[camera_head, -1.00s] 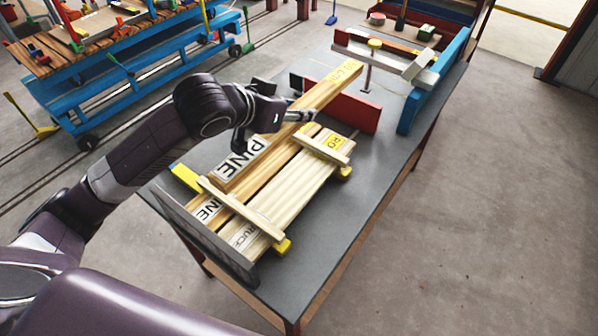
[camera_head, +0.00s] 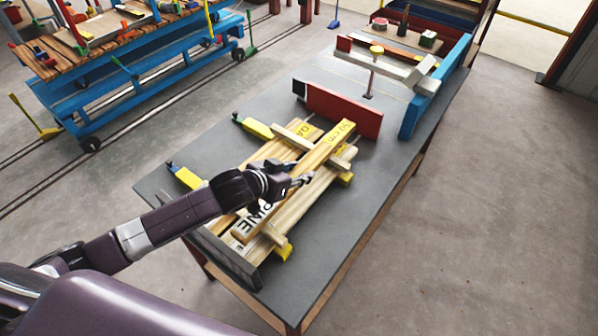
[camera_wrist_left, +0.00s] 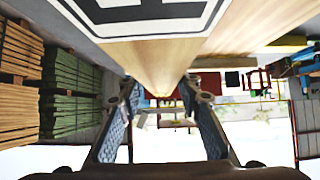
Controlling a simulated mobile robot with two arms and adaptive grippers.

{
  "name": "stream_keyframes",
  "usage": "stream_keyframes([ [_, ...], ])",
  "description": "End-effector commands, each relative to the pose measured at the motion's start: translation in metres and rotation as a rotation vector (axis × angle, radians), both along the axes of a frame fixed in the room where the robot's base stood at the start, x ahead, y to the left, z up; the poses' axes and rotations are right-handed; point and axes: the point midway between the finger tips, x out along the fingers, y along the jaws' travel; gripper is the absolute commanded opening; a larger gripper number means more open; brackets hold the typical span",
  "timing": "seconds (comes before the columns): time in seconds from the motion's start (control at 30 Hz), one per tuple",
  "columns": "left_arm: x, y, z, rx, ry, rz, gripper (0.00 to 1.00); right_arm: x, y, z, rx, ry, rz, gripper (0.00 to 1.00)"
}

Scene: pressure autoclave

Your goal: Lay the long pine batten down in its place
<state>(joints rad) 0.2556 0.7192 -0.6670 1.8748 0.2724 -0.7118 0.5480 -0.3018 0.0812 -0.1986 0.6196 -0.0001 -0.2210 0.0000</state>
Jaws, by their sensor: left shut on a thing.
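The long pine batten (camera_head: 325,148) lies obliquely in the head view over flat wooden boards (camera_head: 313,198). It has a yellow marking at its far end and a "PINE" label near its near end. My left gripper (camera_head: 301,182) is shut on it near its middle; my wrist hides part of it. In the left wrist view the batten (camera_wrist_left: 165,55) runs between the fingers (camera_wrist_left: 165,97). Two crosspieces lie across the boards, the far one (camera_head: 288,136) partly covered by the batten. I cannot tell whether the batten touches them. My right gripper is not in view.
Yellow clamps (camera_head: 187,176) sit around the boards on the grey table (camera_head: 350,240). A dark upright plate (camera_head: 225,258) stands at the near end. A red panel (camera_head: 345,110) and a blue panel (camera_head: 435,88) stand farther back. The table's right side is clear.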

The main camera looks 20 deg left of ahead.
Motion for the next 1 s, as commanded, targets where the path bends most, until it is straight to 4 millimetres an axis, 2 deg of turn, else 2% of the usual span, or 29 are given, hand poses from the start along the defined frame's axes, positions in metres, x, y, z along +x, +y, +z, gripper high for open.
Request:
stream_keyframes([
  [0.83,0.001,0.0,-0.016,-0.001,-0.005,-0.001,0.0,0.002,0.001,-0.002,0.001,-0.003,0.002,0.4],
  [0.87,0.0,0.0,-0.018,0.0,-0.001,-0.001,0.35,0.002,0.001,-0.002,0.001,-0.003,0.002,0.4],
  [1.0,0.0,0.0,-0.018,0.0,-0.001,-0.001,0.49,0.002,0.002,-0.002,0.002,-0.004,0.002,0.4],
])
